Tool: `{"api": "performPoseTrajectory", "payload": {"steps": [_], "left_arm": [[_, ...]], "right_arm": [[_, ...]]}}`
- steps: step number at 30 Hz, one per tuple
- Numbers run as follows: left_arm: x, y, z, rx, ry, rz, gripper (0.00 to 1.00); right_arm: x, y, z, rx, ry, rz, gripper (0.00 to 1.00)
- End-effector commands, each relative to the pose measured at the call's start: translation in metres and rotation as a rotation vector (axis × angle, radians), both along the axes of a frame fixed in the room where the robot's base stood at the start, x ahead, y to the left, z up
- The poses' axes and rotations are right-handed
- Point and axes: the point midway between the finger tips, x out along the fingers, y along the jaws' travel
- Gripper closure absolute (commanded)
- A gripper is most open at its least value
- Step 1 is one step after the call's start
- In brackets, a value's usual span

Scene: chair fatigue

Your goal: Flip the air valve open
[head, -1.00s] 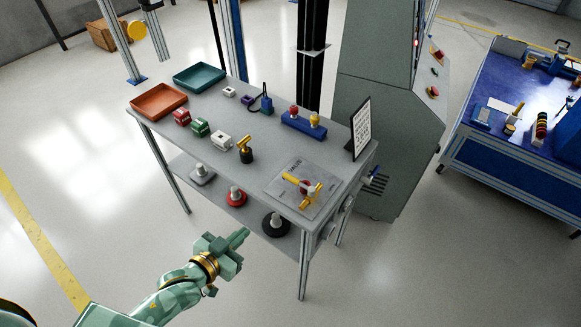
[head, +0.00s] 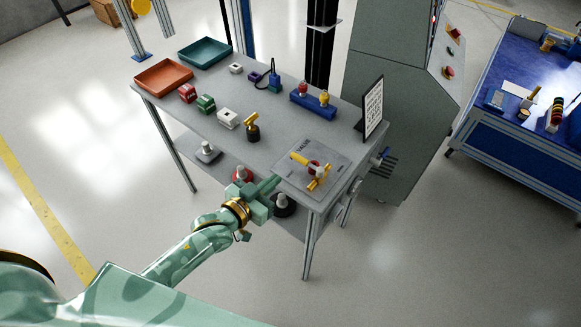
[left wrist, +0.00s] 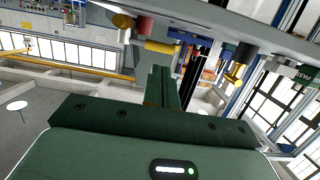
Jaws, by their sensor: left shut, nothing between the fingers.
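The air valve (head: 312,168) is on a grey plate (head: 333,157) at the table's front right corner. It has a yellow handle or pipe and a red part at its middle. In the left wrist view yellow and red parts, probably of the valve (left wrist: 158,46), show just beyond the fingers. My left gripper (head: 274,184) is shut and empty, close to the table's front edge, left of the valve plate and apart from the valve. Its shut fingers (left wrist: 162,82) also show in the left wrist view. My right gripper is not in view.
The grey table (head: 200,120) holds an orange tray (head: 163,77), a teal tray (head: 205,53), several small blocks, a yellow-topped black fitting (head: 252,130) and a blue block with knobs (head: 313,104). A framed sign (head: 373,107) stands behind the valve. Round-based items sit on the lower shelf.

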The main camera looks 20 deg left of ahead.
Motion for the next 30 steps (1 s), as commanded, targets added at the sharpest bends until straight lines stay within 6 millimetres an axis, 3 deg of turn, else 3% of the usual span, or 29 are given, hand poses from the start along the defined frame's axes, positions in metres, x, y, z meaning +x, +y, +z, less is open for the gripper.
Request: {"api": "performPoseTrajectory", "payload": {"steps": [6, 12, 30], "left_arm": [[0.042, -0.015, -0.012, 0.000, 0.001, 0.000, 1.00], [0.065, -0.024, -0.016, 0.000, 0.001, 0.000, 1.00], [0.070, -0.021, -0.015, 0.002, 0.000, 0.000, 1.00]], "right_arm": [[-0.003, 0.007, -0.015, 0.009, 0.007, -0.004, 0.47], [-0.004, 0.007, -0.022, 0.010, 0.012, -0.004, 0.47], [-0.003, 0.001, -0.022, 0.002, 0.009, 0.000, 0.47]]}}
